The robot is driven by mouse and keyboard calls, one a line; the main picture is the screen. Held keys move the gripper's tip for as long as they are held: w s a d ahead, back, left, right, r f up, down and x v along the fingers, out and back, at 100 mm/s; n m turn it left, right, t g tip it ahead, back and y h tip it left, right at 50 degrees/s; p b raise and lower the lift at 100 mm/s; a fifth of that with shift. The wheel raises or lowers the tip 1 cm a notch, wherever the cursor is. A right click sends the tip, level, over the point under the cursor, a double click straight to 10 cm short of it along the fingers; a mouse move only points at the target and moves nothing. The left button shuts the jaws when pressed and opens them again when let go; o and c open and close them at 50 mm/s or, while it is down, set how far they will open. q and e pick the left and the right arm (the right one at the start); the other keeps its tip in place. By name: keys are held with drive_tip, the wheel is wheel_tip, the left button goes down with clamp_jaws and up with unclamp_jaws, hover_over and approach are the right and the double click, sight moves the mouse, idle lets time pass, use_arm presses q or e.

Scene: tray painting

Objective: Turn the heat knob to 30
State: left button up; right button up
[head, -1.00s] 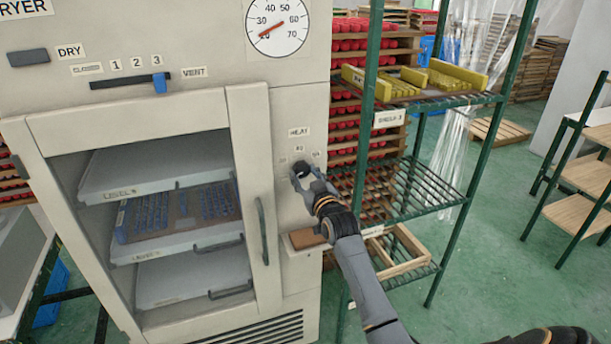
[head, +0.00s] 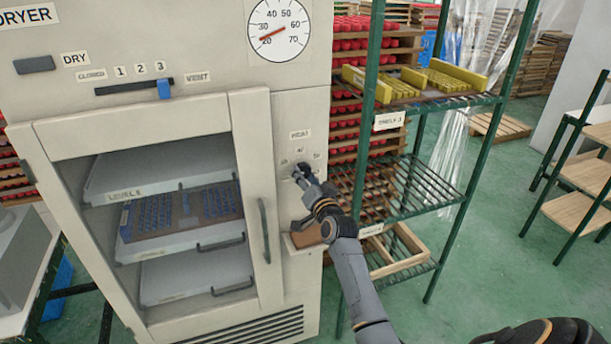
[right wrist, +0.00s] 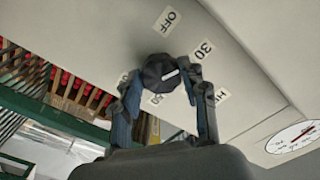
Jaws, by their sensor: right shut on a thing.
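The heat knob (right wrist: 160,73) is dark and round with a white pointer mark, on the dryer's front panel. In the right wrist view its mark points roughly toward the "30" label (right wrist: 203,50); the "OFF" label (right wrist: 166,20) is farther round. My right gripper (right wrist: 160,82) is shut on the knob, with one finger on each side. In the head view the right gripper (head: 303,178) is at the panel below the "HEAT" label (head: 300,134) and covers much of the knob. My left gripper is not in view.
The dryer's round gauge (head: 280,28) has a red needle near 20. The glass door (head: 260,230) is closed, with trays behind it. A green shelf rack (head: 368,110) stands close to the right of the panel and my right arm.

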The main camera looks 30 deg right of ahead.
drive_tip(key=shift+m, duration=0.9)
drive_tip(key=o, duration=1.1)
drive_tip(key=shift+o, duration=0.2)
drive_tip(key=v, duration=1.2)
drive_tip(key=shift+f, duration=0.15)
